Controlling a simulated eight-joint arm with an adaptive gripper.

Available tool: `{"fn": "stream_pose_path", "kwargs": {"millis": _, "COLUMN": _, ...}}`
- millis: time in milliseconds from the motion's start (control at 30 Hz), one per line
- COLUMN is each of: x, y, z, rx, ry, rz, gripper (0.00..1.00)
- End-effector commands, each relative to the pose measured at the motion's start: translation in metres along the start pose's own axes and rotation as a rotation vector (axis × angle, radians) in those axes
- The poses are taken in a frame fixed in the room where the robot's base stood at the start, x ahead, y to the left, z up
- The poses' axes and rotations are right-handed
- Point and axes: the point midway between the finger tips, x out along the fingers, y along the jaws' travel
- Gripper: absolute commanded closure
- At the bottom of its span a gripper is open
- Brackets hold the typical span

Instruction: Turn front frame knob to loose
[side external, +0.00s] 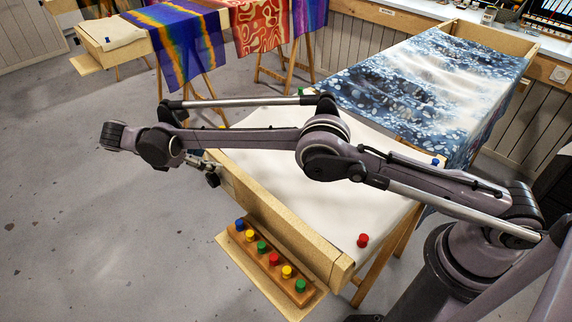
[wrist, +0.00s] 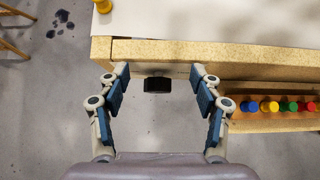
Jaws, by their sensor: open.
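The black front frame knob (wrist: 158,84) sticks out from the front face of the wooden frame (wrist: 200,55) in the wrist view. My gripper (wrist: 159,73) is open, with one finger on each side of the knob and a visible gap to each. No contact shows. In the side view my gripper (side external: 204,169) is at the frame's front rail (side external: 285,227), near its left end. The knob cannot be made out clearly there behind the fingers. Its marking or turn position cannot be read.
A wooden rack (side external: 263,262) of several coloured pegs sits on a ledge before the rail, right of my gripper in the wrist view. White cloth (side external: 320,190) covers the frame, with a red peg (side external: 363,240) on it. A blue patterned silk (side external: 430,85) stands behind. Floor in front is clear.

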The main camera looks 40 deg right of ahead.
Motion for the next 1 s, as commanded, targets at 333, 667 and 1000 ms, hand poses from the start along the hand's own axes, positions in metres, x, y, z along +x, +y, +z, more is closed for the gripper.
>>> {"fn": "stream_pose_path", "kwargs": {"millis": 333, "x": -0.020, "y": -0.001, "z": 0.021, "rx": 0.000, "ry": 0.000, "rz": -0.001, "gripper": 0.35}}
{"fn": "stream_pose_path", "kwargs": {"millis": 667, "x": -0.019, "y": 0.000, "z": 0.022, "rx": -0.003, "ry": 0.016, "rz": -0.004, "gripper": 0.35}}
{"fn": "stream_pose_path", "kwargs": {"millis": 1000, "x": -0.008, "y": 0.007, "z": 0.031, "rx": -0.040, "ry": 0.473, "rz": -0.023, "gripper": 0.35}}
